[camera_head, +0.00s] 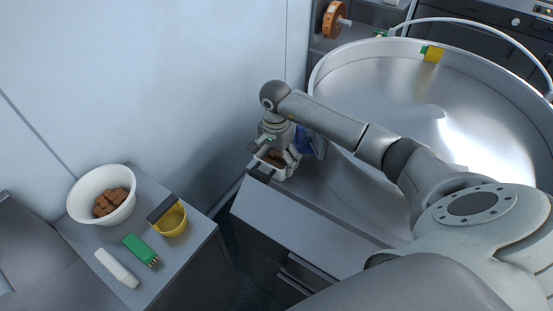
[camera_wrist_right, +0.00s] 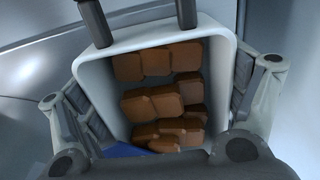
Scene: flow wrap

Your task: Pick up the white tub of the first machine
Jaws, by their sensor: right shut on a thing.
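The white tub (camera_wrist_right: 160,38) fills the middle of the right wrist view, with several brown blocks (camera_wrist_right: 155,103) inside. Dark handle-like parts (camera_wrist_right: 97,22) stick up at its far rim. My right gripper (camera_head: 277,161) is shut on the tub, with one finger on each side of it in the wrist view. In the head view the tub is mostly hidden by the gripper, at the left end of the grey machine top. I cannot tell whether the tub rests on the surface or is lifted. My left gripper is not in view.
A large round metal bowl (camera_head: 400,75) stands behind my right arm. A blue part (camera_head: 304,140) is close beside the gripper. On the left, a side table (camera_head: 185,262) bears a white bowl of brown blocks (camera_head: 80,190), a yellow tub (camera_head: 172,222), a green item (camera_head: 140,249) and a white item (camera_head: 117,268).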

